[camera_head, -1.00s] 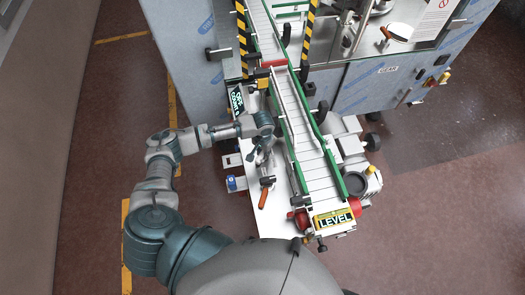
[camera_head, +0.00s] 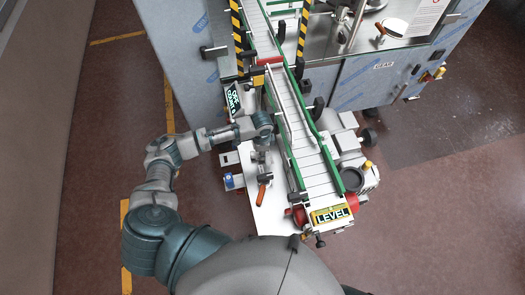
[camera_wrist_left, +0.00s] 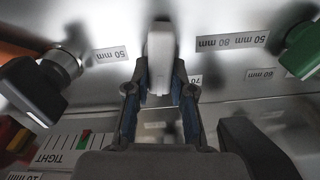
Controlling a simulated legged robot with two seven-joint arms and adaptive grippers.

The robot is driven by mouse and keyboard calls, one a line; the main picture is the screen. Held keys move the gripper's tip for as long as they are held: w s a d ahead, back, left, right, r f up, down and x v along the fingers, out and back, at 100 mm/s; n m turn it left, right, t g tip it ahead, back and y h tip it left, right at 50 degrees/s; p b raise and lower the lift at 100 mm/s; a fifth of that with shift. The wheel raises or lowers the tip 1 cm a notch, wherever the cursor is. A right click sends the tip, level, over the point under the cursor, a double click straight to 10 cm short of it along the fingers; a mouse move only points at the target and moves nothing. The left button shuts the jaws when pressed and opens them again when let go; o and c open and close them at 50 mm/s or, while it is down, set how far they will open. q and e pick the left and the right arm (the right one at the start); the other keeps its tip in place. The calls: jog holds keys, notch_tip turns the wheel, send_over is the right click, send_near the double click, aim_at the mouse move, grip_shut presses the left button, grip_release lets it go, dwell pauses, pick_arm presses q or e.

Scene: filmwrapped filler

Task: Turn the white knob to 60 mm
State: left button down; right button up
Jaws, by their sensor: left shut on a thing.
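The white knob (camera_wrist_left: 160,45) is a pale upright bar at the top middle of the left wrist view. My left gripper (camera_wrist_left: 160,82) is shut on it, with one blue-padded finger on each side of its lower part. Labels lie around the knob: a 50 mm label (camera_wrist_left: 106,54) to the left, a partly covered 70 label (camera_wrist_left: 195,79) close to the right, and a 60 mm label (camera_wrist_left: 262,73) further right. In the head view my left gripper (camera_head: 262,148) is over the white plate beside the conveyor; the knob is hidden there. My right gripper is out of view.
A black knob (camera_wrist_left: 38,90) is left of my fingers, and a green knob (camera_wrist_left: 303,48) is at the right edge. An orange handle (camera_head: 262,193) lies near the gripper in the head view. The green-railed conveyor (camera_head: 305,130) runs close on the right.

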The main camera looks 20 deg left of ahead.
pick_arm(q)
jog(key=shift+s+a+m, duration=0.1)
jog(key=shift+s+m, duration=0.05)
jog(key=shift+m, duration=0.75)
jog(key=shift+s+a+m, duration=0.1)
jog(key=shift+s+m, duration=0.05)
jog(key=shift+m, duration=0.75)
jog(key=shift+w, duration=0.1)
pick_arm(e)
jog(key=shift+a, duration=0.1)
pick_arm(q)
jog(key=c, duration=1)
grip_release()
jog(key=shift+a, duration=0.15)
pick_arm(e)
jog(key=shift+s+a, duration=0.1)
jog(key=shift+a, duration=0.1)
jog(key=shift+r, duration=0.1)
pick_arm(q)
jog(key=shift+a+r, duration=0.1)
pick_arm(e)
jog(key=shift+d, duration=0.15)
